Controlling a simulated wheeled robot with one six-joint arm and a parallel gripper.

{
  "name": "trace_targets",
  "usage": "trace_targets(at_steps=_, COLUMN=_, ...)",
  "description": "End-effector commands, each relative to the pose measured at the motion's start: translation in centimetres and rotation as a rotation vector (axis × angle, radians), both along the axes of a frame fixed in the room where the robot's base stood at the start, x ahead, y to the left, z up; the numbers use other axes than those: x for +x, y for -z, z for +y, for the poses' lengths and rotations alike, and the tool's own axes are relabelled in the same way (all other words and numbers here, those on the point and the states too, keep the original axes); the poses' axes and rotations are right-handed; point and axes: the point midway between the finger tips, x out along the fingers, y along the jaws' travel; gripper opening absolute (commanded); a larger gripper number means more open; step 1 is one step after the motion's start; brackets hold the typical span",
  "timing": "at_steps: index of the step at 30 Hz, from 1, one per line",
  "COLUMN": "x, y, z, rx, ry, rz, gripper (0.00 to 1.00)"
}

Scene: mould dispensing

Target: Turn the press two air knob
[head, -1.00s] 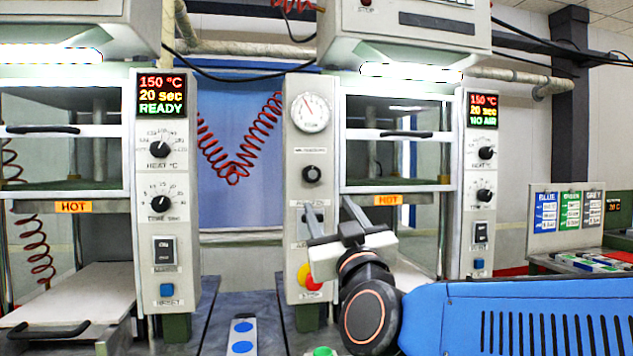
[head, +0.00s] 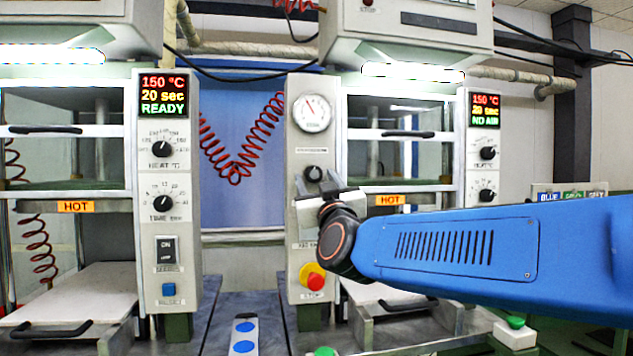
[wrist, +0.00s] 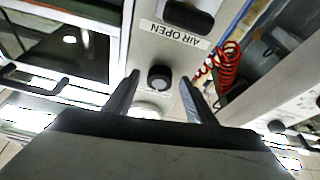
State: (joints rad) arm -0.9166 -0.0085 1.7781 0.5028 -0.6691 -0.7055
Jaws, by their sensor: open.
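The air knob (head: 313,173) is a round black knob on the narrow grey panel left of the right-hand press, below a white dial gauge (head: 312,113). My gripper (head: 316,187) is in front of this panel, just under the knob in the head view, and points at the panel. In the wrist view the knob (wrist: 160,77) shows between the two open, empty fingers (wrist: 160,92). I cannot tell whether the fingertips reach around it. The right press display (head: 485,110) reads 150 °C, 20 sec and NO AIR.
A label reading AIR OPEN (wrist: 180,34) and a black switch (wrist: 189,14) are near the knob. A red and yellow stop button (head: 313,277) is lower on the panel. The left press display (head: 163,96) reads READY. A red coiled hose (head: 235,165) hangs left of the panel.

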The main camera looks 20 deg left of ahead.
Motion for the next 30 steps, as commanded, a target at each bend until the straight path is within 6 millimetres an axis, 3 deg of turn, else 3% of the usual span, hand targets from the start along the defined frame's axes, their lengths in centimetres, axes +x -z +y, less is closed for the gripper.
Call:
trace_targets(at_steps=7, x=0.03, y=-0.03, z=0.03, rx=0.000, ry=0.000, rz=0.000, gripper=0.51)
trace_targets(at_steps=12, x=0.02, y=-0.03, z=0.02, rx=0.000, ry=0.000, rz=0.000, gripper=0.10)
trace_targets(at_steps=22, x=-0.02, y=0.00, z=0.09, rx=0.025, ry=-0.001, rz=0.017, gripper=0.10)
trace_targets(at_steps=30, x=-0.16, y=-0.03, z=0.31, rx=0.151, ry=-0.001, rz=0.093, gripper=0.10)
